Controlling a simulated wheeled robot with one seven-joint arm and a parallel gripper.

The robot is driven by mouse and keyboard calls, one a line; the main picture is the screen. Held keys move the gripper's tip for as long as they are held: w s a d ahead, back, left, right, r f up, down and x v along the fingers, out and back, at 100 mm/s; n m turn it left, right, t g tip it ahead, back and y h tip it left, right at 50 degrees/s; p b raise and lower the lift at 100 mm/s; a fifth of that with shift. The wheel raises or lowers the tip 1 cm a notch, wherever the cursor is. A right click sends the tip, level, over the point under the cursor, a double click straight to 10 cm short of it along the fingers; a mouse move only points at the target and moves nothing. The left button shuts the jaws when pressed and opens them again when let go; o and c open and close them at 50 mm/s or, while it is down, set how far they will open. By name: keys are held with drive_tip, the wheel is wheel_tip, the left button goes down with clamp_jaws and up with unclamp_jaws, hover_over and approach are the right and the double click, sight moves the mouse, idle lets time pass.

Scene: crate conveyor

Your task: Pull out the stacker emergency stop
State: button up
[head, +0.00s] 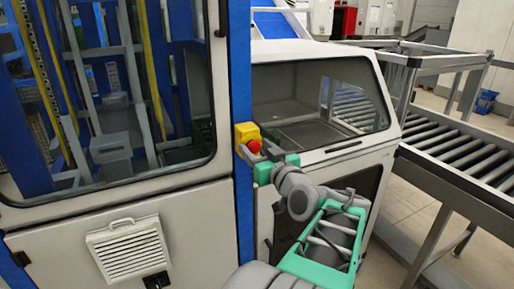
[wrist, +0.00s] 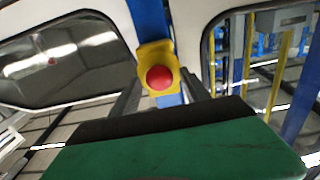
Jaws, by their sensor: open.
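The stacker emergency stop is a red mushroom button (head: 254,146) on a yellow box (head: 246,132), fixed to the blue upright post of the machine in the head view. In the wrist view the red button (wrist: 159,78) faces me on its yellow housing (wrist: 152,55). My gripper (head: 256,152) is right at the button in the head view. In the wrist view its two dark fingers (wrist: 160,92) stand apart, one to each side below the button. Whether the fingertips touch the button cannot be told.
The blue post (head: 241,205) runs beside the button. A windowed cabinet (head: 105,100) stands to the left and a lower white hood with a window (head: 318,100) to the right. A roller conveyor (head: 455,160) stands at far right, with bare floor (head: 400,195) near it.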

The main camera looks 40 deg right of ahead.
drive_tip(key=shift+c, duration=0.4)
clamp_jaws()
idle(0.9)
